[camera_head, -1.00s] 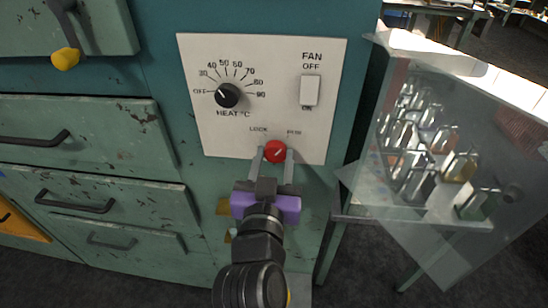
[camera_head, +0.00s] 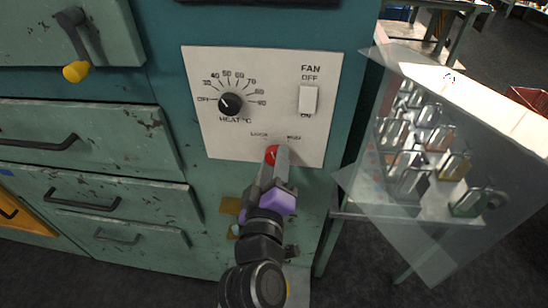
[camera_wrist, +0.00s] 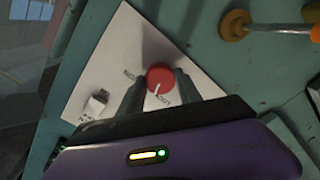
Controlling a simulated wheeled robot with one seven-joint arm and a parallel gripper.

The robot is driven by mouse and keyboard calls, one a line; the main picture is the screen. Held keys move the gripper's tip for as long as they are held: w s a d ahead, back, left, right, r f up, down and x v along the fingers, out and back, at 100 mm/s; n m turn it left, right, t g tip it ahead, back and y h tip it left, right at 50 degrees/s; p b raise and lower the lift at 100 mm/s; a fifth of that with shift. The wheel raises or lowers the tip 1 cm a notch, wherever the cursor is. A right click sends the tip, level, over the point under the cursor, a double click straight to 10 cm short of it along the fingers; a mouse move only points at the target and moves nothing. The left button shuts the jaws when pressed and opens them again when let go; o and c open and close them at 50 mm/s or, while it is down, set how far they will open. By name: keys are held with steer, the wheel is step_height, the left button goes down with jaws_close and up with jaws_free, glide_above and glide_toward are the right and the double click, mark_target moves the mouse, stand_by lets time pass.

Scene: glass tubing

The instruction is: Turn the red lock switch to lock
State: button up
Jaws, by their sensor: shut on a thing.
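The red lock switch (camera_head: 270,151) is a small round knob low on the white control panel (camera_head: 225,66), below the LOCK and RUN labels. In the wrist view the red switch (camera_wrist: 160,76) sits between my two grey fingers, with its white mark pointing down, slightly left, between the labels and nearer LOCK. My gripper (camera_head: 274,159), with its purple body, is shut on the switch and turned at a slant to the panel. It also shows in the wrist view (camera_wrist: 160,86). In the head view the fingers hide part of the knob.
A heat dial (camera_head: 230,104) and a white fan switch (camera_head: 308,99) are above on the panel. Drawers with dark handles (camera_head: 82,199) are at left.

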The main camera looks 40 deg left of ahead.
steer(key=n+p, duration=0.2)
steer(key=n, duration=0.3)
stand_by(0.8)
steer(key=o, duration=1.4)
steer(key=shift+c, duration=0.2)
steer(key=shift+s+d+f, duration=0.1)
steer(key=shift+s+d, duration=0.15)
steer(key=shift+s, duration=0.2)
steer(key=v, duration=0.6)
steer(key=shift+s+b, duration=0.35)
steer(key=shift+b, duration=0.1)
steer(key=shift+d, duration=0.1)
